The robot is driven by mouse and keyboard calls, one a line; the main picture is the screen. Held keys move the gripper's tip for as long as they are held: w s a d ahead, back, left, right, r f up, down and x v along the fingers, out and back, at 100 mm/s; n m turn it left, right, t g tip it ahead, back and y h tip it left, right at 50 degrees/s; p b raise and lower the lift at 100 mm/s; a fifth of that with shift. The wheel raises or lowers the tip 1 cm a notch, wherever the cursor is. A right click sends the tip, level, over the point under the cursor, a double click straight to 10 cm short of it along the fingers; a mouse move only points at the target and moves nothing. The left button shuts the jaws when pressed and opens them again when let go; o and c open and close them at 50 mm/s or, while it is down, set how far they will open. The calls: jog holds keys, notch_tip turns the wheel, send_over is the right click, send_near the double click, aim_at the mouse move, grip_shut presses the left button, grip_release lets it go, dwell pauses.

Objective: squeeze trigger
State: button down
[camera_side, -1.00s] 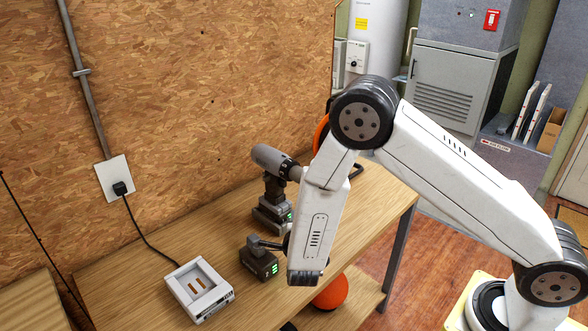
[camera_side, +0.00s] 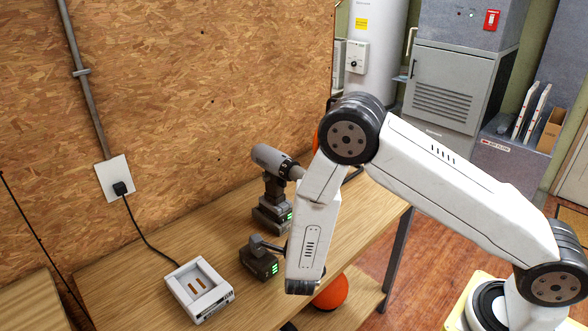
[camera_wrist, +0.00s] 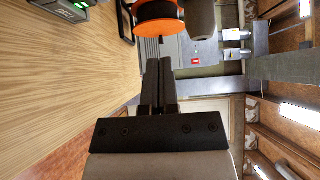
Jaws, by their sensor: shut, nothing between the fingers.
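A grey cordless drill (camera_side: 272,159) stands upright on the wooden table, its battery base (camera_side: 271,214) showing green lights. The front of the drill is partly hidden behind my arm. A second dark battery base (camera_side: 260,262) with green lights sits nearer, with a dark part reaching behind my arm; I cannot tell what it belongs to. In the wrist view my gripper (camera_wrist: 159,66) is shut and empty, its two dark fingers together. A dark grey rounded body (camera_wrist: 202,18) is ahead of the fingertips, cut by the frame's top edge. No trigger is clearly visible.
A white charger (camera_side: 200,290) lies on the table at front left, wired to a wall outlet (camera_side: 115,180). An orange-rimmed spool (camera_wrist: 157,12) is just beyond my fingertips in the wrist view. An orange ball-like object (camera_side: 331,292) sits on the lower shelf. The chipboard wall closes the back.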

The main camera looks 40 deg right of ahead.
aim_at(283, 183)
jog(key=w+a+x, duration=0.2)
jog(key=x, duration=1)
dwell(0.5)
